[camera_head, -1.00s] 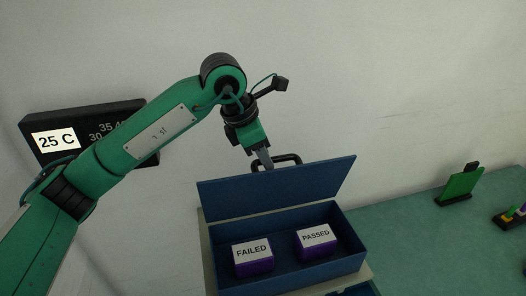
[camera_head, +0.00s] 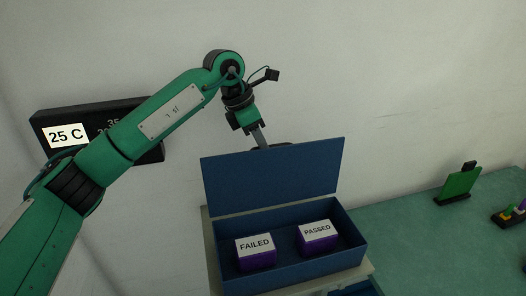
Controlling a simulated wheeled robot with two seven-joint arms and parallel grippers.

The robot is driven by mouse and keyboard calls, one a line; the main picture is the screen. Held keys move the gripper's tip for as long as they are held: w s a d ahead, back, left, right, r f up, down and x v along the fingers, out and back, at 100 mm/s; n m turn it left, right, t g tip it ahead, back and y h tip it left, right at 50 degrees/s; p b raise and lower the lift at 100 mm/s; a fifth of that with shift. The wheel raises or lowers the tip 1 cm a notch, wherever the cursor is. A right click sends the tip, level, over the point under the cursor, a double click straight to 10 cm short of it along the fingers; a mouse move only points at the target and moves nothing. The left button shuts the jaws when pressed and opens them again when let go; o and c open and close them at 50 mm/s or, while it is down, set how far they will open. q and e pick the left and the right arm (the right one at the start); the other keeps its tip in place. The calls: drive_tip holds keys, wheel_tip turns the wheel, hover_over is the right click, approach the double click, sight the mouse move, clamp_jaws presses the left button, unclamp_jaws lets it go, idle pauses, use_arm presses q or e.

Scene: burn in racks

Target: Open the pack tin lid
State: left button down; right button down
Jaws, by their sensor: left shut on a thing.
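The blue pack tin (camera_head: 297,277) stands on a pale stand with its lid (camera_head: 273,180) swung up on its back edge, close to upright. Two purple blocks sit inside, one labelled FAILED (camera_head: 255,252) and one labelled PASSED (camera_head: 318,236). My left gripper (camera_head: 263,144) is shut on the dark lid handle (camera_head: 283,146) at the top of the lid. The lid hides most of the handle and part of the fingertips. My right gripper is not in view.
A black display (camera_head: 64,136) reading 25 C is on the wall at left, partly behind my left arm. The green table (camera_head: 420,244) is mostly clear; a green board in a black holder (camera_head: 459,185) and another small holder (camera_head: 510,217) stand at right.

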use_arm(q)
drive_tip(key=shift+w+a+f, duration=0.2)
drive_tip(key=shift+w+f, duration=0.05)
drive_tip(key=shift+w, duration=0.5)
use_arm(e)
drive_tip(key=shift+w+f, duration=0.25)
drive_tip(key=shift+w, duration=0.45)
use_arm(q)
drive_tip(key=c, duration=1.4)
unclamp_jaws()
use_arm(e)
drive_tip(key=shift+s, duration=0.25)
